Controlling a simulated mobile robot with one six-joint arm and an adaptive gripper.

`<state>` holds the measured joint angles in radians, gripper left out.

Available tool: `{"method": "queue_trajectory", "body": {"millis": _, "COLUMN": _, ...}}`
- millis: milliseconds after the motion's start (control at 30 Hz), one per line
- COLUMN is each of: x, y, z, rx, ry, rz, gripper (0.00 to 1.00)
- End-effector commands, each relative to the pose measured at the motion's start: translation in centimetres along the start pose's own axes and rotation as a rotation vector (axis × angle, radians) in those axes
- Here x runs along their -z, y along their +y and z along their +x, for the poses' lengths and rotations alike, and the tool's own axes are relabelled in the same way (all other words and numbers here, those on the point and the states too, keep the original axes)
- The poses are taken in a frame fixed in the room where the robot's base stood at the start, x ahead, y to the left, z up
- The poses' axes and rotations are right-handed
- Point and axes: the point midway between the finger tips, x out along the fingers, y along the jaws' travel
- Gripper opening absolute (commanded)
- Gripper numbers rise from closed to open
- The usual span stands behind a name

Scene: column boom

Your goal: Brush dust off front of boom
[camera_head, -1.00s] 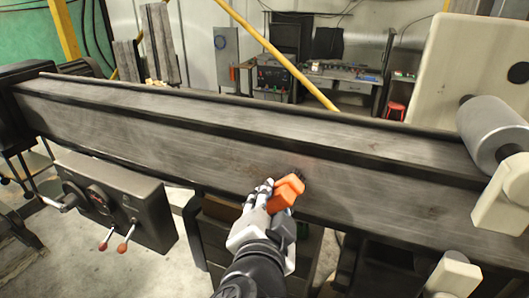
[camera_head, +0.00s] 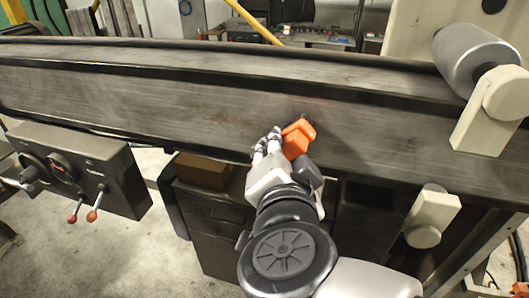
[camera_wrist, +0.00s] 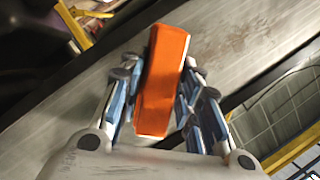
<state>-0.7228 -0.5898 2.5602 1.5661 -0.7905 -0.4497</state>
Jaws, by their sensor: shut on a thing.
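The boom (camera_head: 200,100) is a long grey metal beam running across the head view, its front face streaked and dull. My gripper (camera_head: 283,143) is in front of the boom's front face, right of the picture's middle. It is shut on an orange brush (camera_head: 297,138). In the wrist view the orange block (camera_wrist: 162,80) sits between the two fingers, with the boom's face (camera_wrist: 225,45) behind it. The brush's far side is hidden; it is at or very near the boom face, and I cannot tell whether it touches.
A control box (camera_head: 80,170) with red-knobbed levers hangs below the boom at left. A grey roller (camera_head: 478,60) and pale blocks stand at right; another pale knob (camera_head: 432,215) is below. A dark cabinet with a brown box (camera_head: 202,172) stands under the boom. Floor shows at lower left.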

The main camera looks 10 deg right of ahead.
Motion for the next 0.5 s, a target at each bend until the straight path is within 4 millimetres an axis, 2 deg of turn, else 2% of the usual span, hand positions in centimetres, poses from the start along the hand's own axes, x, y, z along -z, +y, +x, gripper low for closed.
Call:
{"method": "queue_trajectory", "body": {"millis": 200, "x": 0.7, "y": 0.7, "z": -0.3, "rx": 0.001, "ry": 0.002, "rz": -0.001, "gripper": 0.12}}
{"method": "queue_trajectory", "body": {"millis": 500, "x": 1.7, "y": -0.4, "z": -0.4, "rx": 0.001, "ry": 0.001, "rz": -0.001, "gripper": 0.12}}
